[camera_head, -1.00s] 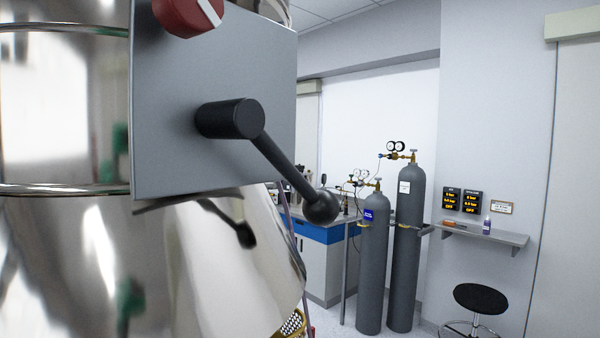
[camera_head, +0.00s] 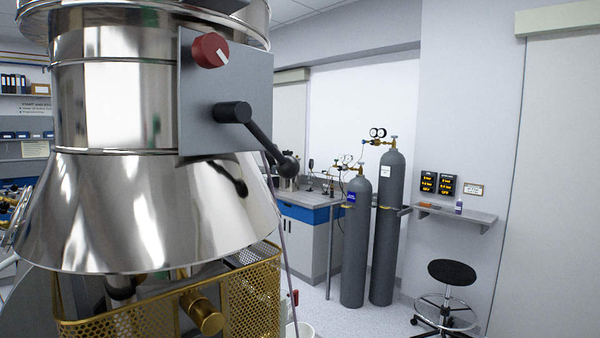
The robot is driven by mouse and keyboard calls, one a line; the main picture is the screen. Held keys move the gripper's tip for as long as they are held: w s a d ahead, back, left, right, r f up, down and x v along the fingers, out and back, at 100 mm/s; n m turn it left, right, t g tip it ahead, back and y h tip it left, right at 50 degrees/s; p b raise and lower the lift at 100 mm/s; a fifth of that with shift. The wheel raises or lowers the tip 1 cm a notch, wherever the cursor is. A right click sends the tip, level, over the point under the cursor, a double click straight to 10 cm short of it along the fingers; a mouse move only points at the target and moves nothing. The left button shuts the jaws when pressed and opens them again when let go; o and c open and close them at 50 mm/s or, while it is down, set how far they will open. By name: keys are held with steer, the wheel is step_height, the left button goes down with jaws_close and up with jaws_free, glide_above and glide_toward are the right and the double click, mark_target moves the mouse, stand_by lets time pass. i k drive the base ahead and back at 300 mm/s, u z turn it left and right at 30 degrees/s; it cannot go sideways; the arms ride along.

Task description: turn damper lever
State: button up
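The damper lever (camera_head: 262,139) is a black rod with a ball knob at its end. It comes out of a black round hub (camera_head: 232,112) on a grey plate (camera_head: 205,132). The rod slants down to the right, and the knob (camera_head: 288,166) hangs past the plate's right edge. A red knob (camera_head: 210,50) with a white mark sits above the hub on the same plate. The plate is fixed to a shiny metal hood (camera_head: 110,110). My gripper is not in view, and nothing touches the lever.
A gold perforated guard (camera_head: 255,300) with a gold cylinder (camera_head: 203,314) is below the hood. Two grey gas cylinders (camera_head: 388,230) stand at the back beside a blue-and-white bench (camera_head: 308,240). A black stool (camera_head: 452,272) stands at the right. Floor shows between bench and stool.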

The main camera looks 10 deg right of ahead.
mark_target(238, 111)
steer(key=z, duration=0.4)
steer(key=i, duration=0.85)
steer(key=u, duration=0.45)
